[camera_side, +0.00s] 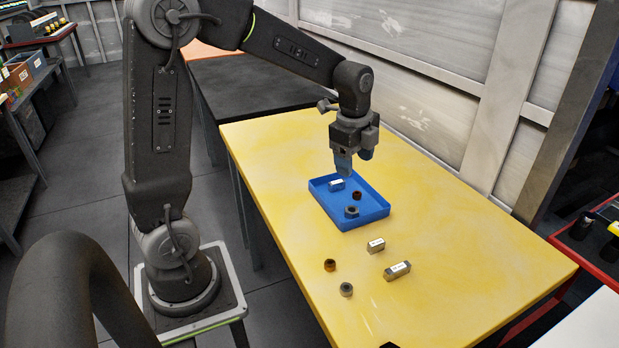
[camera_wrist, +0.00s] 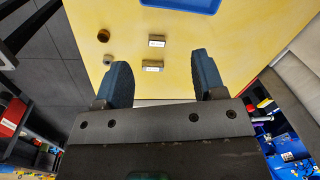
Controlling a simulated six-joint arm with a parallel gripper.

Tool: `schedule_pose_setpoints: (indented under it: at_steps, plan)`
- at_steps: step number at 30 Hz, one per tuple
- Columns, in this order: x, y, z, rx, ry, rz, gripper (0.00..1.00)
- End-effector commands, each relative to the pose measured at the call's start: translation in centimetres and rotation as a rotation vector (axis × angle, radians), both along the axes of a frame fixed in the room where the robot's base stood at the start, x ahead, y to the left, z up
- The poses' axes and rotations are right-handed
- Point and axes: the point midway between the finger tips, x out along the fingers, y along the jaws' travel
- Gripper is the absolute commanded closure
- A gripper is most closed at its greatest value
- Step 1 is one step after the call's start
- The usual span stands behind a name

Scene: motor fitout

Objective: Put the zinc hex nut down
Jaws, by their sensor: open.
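My gripper (camera_side: 354,162) is open and empty above the far part of the blue tray (camera_side: 377,212). Both blue fingers show apart in the wrist view (camera_wrist: 164,80), with nothing between them. A grey hex nut (camera_side: 352,211), zinc-looking, lies in the tray near its front side, clear of the fingers. A second grey nut (camera_side: 346,289) lies on the yellow table in front of the tray, and it shows in the wrist view (camera_wrist: 108,59). Which grey nut is the zinc one I cannot tell for sure.
The tray also holds a brown nut (camera_side: 357,195) and a labelled block (camera_side: 336,185). On the yellow table (camera_side: 480,240) lie a copper-coloured nut (camera_side: 330,265) and two labelled blocks (camera_side: 376,246) (camera_side: 397,270). The table right of the tray is clear.

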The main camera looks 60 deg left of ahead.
Motion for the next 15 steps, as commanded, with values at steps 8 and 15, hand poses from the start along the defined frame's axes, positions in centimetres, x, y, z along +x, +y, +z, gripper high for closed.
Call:
schedule_pose_setpoints:
  at_steps: [8,15]
  plan:
    - [-9.4,-6.6,5.9,-0.119,-0.220,0.601,0.36]
    - [-16.0,-9.4,6.5,-0.304,-0.332,1.014,0.36]
